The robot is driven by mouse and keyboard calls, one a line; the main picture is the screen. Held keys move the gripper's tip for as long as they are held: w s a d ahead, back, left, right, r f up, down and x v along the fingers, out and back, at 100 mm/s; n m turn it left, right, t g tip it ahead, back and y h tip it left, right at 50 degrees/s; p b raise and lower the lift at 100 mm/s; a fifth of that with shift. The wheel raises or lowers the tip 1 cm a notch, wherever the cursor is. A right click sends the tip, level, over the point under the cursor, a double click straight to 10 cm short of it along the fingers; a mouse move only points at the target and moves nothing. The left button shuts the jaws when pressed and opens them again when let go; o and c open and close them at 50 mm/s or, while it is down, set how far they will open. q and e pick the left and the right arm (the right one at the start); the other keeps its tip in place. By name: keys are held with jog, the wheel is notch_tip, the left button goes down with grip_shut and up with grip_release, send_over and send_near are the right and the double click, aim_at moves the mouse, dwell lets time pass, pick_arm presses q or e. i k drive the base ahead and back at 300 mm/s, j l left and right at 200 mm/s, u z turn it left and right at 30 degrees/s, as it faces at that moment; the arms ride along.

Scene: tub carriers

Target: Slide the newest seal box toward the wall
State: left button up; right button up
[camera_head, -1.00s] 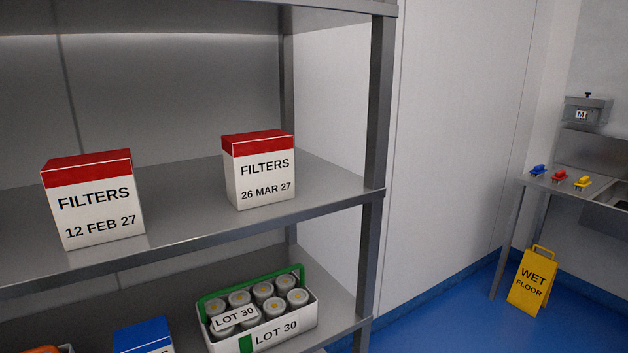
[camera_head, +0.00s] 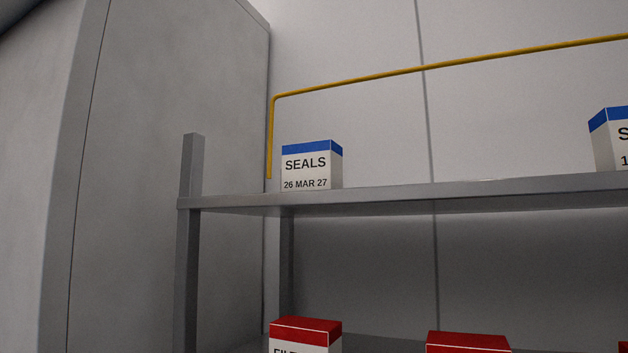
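A white seal box (camera_head: 306,171) with a blue top band stands upright near the left end of the top shelf (camera_head: 460,198). Its label reads SEALS, 26 MAR 27. A second box with a blue band (camera_head: 606,145) stands on the same shelf at the right edge of the picture. It is cut off; only an S and a 1 of its label show, so its date cannot be read. The wall (camera_head: 350,50) is behind the shelf. Neither gripper is in view.
A yellow rail (camera_head: 440,65) runs above the shelf and bends down left of the dated seal box. A grey post (camera_head: 188,240) and tall grey panel (camera_head: 170,130) stand at left. Red-topped boxes (camera_head: 305,330) (camera_head: 468,342) are below. The top shelf is clear between the seal boxes.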

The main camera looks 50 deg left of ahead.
aim_at(315, 165)
jog(key=u, duration=1.7)
